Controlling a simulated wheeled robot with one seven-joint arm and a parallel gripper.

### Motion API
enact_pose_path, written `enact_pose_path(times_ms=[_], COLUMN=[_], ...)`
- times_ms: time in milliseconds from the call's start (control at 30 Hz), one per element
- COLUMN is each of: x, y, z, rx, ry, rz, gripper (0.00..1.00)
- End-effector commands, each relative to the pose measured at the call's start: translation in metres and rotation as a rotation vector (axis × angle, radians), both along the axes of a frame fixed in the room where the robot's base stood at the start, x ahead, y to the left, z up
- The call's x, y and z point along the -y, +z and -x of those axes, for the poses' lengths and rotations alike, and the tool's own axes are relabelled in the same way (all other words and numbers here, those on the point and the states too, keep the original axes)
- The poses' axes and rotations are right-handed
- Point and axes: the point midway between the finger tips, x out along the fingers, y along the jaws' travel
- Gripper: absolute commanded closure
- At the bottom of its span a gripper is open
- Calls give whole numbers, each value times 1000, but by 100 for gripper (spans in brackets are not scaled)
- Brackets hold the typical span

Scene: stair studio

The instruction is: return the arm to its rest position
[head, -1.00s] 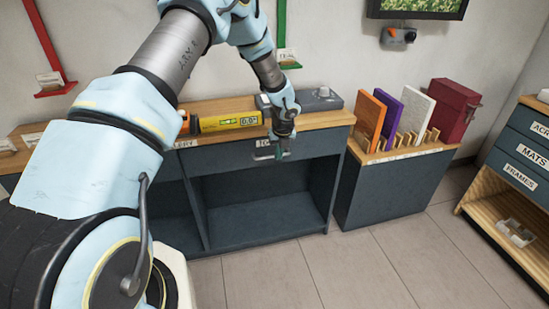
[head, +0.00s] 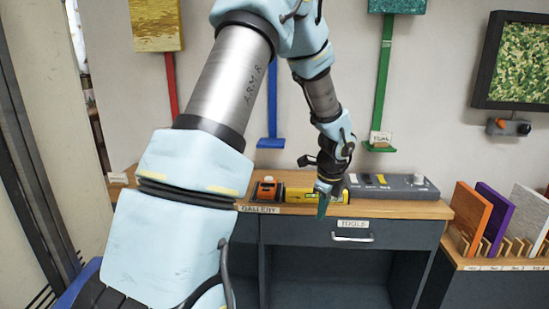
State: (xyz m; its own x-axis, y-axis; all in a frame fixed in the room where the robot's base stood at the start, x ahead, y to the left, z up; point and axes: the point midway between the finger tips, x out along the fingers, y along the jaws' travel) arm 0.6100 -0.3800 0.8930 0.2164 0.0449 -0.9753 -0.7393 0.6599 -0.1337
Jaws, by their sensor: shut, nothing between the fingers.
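My arm rises from the lower left, bends at the top and hangs down over the front of the wooden bench top. My gripper (head: 322,208) is shut and empty, pointing down in front of the bench's front edge. It is left of the drawer handle (head: 352,238) and apart from it. The tools drawer (head: 300,234) is shut. A yellow spirit level (head: 300,193) lies on the bench behind the gripper and is partly hidden by it.
An orange tool (head: 266,190) and a grey box (head: 395,187) stand on the bench top (head: 410,208). Coloured panels (head: 470,214) stand in a slotted rack at right. Red, blue (head: 270,110) and green (head: 384,90) wall posts rise behind. A framed picture (head: 515,65) hangs at right.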

Motion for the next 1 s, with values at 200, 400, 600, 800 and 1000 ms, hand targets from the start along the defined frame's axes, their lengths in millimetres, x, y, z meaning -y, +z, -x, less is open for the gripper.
enact_pose_path(times_ms=[200,400,600,800,1000], x=[-130,-196,-216,-218,-217], y=[50,70,74,74,74], z=[56,118,148,151,150], rx=[-4,-6,-14,-15,-15], ry=[1010,1776,2127,2160,2156], rz=[187,344,418,424,424], gripper=[100,100,100,100,100])
